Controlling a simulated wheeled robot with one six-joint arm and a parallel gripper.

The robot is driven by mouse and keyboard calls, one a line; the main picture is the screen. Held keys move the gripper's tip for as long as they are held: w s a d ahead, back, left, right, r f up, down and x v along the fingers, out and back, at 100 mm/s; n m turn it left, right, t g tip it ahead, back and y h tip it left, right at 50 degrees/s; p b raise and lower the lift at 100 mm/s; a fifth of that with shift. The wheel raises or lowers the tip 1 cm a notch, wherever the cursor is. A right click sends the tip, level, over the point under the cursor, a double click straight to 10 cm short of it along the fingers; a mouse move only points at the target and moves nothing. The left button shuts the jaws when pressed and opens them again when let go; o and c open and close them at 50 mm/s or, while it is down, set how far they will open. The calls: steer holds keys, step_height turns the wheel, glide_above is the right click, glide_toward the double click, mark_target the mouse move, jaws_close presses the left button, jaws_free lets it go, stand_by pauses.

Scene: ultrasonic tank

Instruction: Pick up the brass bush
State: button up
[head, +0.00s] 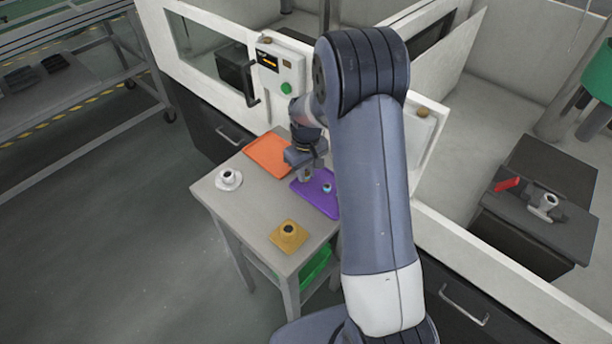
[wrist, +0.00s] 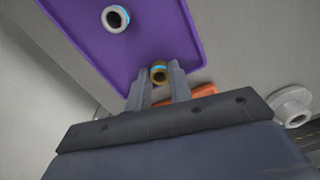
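The brass bush (wrist: 158,74) is a small brass-coloured ring with a blue band, seen in the wrist view near the edge of the purple tray (wrist: 75,45). My gripper (wrist: 160,80) is there too, with one finger on each side of the bush. Little or no gap shows between the fingers and the bush, and I cannot tell whether they touch it. In the head view my gripper (head: 306,177) is low over the purple tray (head: 318,204), and I cannot make out the brass bush there.
A pale bush with a blue band stands on the same tray (wrist: 115,18). An orange tray (head: 262,146) lies behind, a white round part (head: 229,180) on the left, and a yellow plate with a dark-holed part (head: 276,236) in front. A control box (head: 292,79) stands behind the table.

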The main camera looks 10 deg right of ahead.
jaws_close()
steer(key=shift+r, duration=0.1)
